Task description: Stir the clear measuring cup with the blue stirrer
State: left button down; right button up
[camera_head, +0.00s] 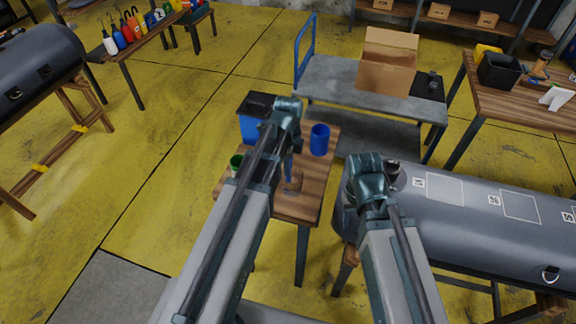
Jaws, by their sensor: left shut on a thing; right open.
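A small wooden table (306,208) stands in front of me. My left gripper (296,146) is over it, partly hidden by its own arm, and is shut on a thin blue stirrer (288,168) that points down. The stirrer's lower end is near a clear measuring cup (293,186) on the table; I cannot tell whether it is inside the cup. My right gripper (392,176) is open and empty, beside the end of the grey inflatable tube, right of the table.
A grey inflatable tube (470,215) lies at right. A cart (335,82) with a cardboard box (386,68) stands behind.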

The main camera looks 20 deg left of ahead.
pick_arm(q)
jog(key=shift+r+p, duration=4.45)
jog(key=shift+r, duration=0.05)
notch_tip(320, 180, up, 5)
jog(key=p, duration=0.5)
jog(key=shift+r, duration=0.1)
jog(key=shift+w, duration=0.1)
